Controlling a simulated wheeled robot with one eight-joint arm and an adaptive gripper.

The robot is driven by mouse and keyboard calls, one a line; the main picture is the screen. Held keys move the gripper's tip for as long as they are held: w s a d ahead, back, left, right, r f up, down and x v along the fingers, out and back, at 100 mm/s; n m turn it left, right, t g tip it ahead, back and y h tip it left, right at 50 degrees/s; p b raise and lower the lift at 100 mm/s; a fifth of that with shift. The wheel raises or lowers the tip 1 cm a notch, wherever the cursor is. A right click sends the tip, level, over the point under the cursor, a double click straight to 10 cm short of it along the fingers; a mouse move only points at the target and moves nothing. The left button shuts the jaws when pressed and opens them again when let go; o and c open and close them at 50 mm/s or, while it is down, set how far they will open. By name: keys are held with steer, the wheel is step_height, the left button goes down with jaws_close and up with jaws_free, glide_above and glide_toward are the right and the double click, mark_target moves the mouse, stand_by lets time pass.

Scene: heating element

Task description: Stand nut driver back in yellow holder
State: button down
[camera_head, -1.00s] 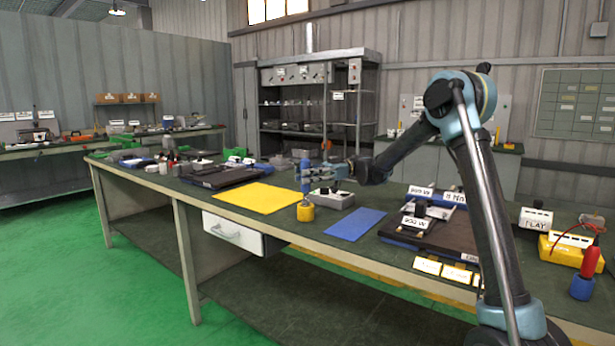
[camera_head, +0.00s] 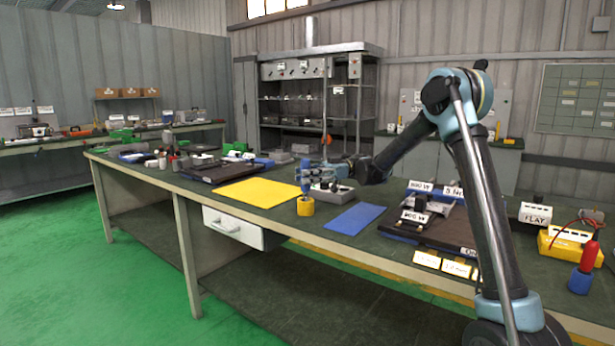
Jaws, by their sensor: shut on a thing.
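My gripper (camera_head: 308,174) is shut on the blue-handled nut driver (camera_head: 305,167). The driver is upright, directly over the yellow holder (camera_head: 305,207) on the green bench top. Its lower end meets the top of the holder in the picture. At this size I cannot tell how deep the tip sits in it. The gripper fingers come from the right and cover part of the handle.
A grey box (camera_head: 332,194) stands close behind and right of the holder. A yellow mat (camera_head: 256,193) lies left, a blue mat (camera_head: 354,219) right. A red-handled tool (camera_head: 589,257) stands in a blue holder at far right.

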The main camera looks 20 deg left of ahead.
mark_target(306, 166)
steer(key=shift+r, duration=0.4)
steer(key=shift+r, duration=1.1)
steer(key=shift+f, duration=1.45)
stand_by(1.0)
steer(key=c, duration=1.2)
jaws_free()
step_height(306, 166, up, 10)
steer(key=shift+f, duration=0.1)
